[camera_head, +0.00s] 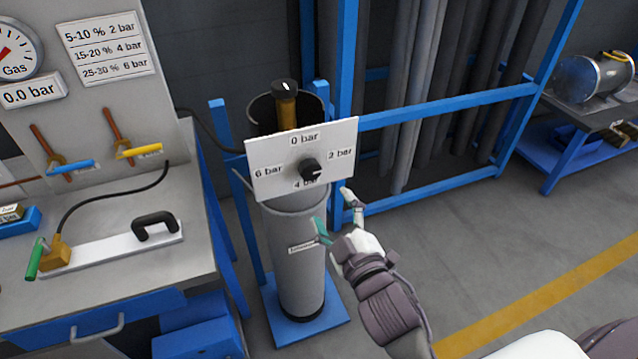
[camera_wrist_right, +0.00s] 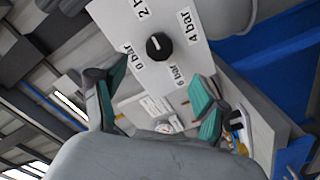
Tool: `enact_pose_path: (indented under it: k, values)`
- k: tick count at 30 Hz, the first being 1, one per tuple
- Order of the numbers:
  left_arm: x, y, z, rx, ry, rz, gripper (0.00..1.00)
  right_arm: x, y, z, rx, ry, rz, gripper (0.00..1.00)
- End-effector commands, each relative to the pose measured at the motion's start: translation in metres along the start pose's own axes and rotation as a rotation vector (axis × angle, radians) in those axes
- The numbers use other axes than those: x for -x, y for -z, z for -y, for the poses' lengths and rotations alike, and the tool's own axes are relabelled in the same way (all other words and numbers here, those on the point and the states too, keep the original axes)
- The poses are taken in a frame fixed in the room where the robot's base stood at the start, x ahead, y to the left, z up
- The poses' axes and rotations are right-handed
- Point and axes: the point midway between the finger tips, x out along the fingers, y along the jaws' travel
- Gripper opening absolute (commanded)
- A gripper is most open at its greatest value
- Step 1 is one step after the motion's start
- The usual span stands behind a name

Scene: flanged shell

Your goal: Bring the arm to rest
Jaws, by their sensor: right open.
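My right gripper (camera_head: 335,213) is open and empty, just below and right of the white dial plate (camera_head: 262,181) in the head view. Its teal finger pads show spread apart in the right wrist view (camera_wrist_right: 155,88). The black knob (camera_head: 311,171) on the plate stands free of the fingers, and it also shows in the right wrist view (camera_wrist_right: 159,46). The plate is marked 0, 2, 4 and 6 bar; I cannot tell the knob's exact setting. The grey cylinder (camera_head: 298,265) stands upright behind the fingers; contact is unclear. My left gripper is out of view.
A workbench (camera_head: 165,262) at the left holds a white bar with a black handle (camera_head: 155,228) and a hose. Blue rack posts (camera_head: 345,60) and grey pipes (camera_head: 425,90) stand behind. A metal tank (camera_head: 595,77) sits at the far right. Floor on the right is clear.

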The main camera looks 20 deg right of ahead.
Motion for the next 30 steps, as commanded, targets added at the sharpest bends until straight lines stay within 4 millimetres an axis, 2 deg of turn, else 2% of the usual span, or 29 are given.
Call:
enact_pose_path:
  k: [5, 8, 11, 14, 15, 17, 20, 23, 26, 29, 30]
  values:
    - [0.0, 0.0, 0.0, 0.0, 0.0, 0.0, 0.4, -0.001, -0.002, 0.002, -0.001, 0.005, 0.004, 0.73]
    - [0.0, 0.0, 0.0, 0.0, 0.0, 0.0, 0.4, -0.004, -0.016, 0.019, -0.013, 0.038, 0.029, 0.73]
    - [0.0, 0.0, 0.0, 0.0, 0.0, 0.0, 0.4, -0.009, -0.05, 0.057, -0.04, 0.112, 0.09, 0.73]
    - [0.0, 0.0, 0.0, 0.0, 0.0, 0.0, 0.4, -0.007, -0.1, 0.111, -0.085, 0.212, 0.184, 0.73]
    - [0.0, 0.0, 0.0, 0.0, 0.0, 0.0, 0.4, -0.004, -0.121, 0.133, -0.106, 0.253, 0.226, 0.73]
    - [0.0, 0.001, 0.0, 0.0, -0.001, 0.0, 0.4, 0.005, -0.153, 0.165, -0.138, 0.311, 0.291, 0.73]
    - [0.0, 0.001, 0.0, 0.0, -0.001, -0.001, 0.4, 0.029, -0.205, 0.216, -0.191, 0.4, 0.406, 0.73]
    - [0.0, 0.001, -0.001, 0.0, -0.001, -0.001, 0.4, 0.064, -0.257, 0.262, -0.245, 0.479, 0.531, 0.73]
    - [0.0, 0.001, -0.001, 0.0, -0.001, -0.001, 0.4, 0.108, -0.305, 0.302, -0.298, 0.546, 0.662, 0.73]
    - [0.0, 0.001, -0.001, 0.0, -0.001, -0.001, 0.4, 0.162, -0.35, 0.336, -0.349, 0.603, 0.803, 0.73]
    - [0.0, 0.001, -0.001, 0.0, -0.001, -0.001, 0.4, 0.185, -0.366, 0.347, -0.367, 0.622, 0.86, 0.73]
